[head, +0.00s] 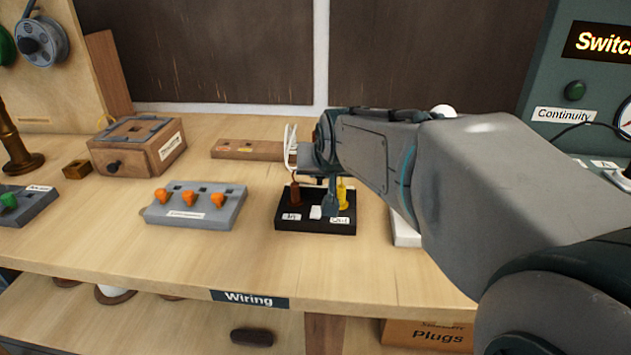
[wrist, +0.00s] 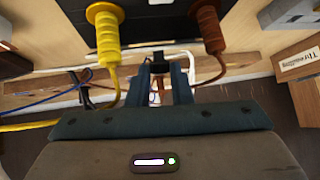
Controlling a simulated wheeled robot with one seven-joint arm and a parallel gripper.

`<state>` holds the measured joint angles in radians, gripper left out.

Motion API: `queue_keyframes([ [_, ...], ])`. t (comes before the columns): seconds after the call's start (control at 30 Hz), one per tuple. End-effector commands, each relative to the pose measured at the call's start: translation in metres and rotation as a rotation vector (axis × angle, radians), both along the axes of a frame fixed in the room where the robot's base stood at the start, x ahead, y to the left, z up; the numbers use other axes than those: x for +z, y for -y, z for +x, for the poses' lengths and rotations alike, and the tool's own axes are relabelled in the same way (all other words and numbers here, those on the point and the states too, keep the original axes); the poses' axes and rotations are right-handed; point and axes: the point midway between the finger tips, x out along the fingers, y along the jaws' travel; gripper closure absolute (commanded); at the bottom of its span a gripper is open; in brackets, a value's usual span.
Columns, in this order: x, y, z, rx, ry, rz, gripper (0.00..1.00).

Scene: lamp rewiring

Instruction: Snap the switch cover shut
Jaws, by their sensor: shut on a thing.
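The black switch block (head: 288,222) sits on the bench, with "In" and "Out" labels and a small white part (head: 316,212) between them. A brown plug (head: 295,194) and a yellow plug (head: 344,195) stand in it. In the wrist view the brown plug (wrist: 208,32) and yellow plug (wrist: 105,35) flank my gripper. My gripper (wrist: 159,66) is shut on a small black piece (wrist: 158,60), which looks like part of the switch cover. In the head view my gripper (head: 330,205) reaches down over the block. The fingers hide part of the block, and the cover's outline is unclear.
A grey block with orange plugs (head: 195,215) lies left of the switch block. A wooden box (head: 140,145) stands behind it. A white item (head: 404,232) is partly hidden by my arm at right. Wires (wrist: 60,85) run close to the fingers. Bare bench lies in front.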

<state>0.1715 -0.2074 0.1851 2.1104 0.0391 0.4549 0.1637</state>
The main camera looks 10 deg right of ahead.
Motion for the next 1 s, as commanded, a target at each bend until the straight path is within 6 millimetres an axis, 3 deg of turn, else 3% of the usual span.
queue_keyframes([
  [0.33, -0.0050, -0.0022, -0.0056, 0.000, 0.124, -0.038, 1.00],
  [0.97, -0.0023, -0.0026, -0.0070, 0.000, 0.155, -0.049, 1.00],
  [1.0, -0.0024, -0.0026, -0.0070, 0.000, 0.155, -0.049, 0.78],
])
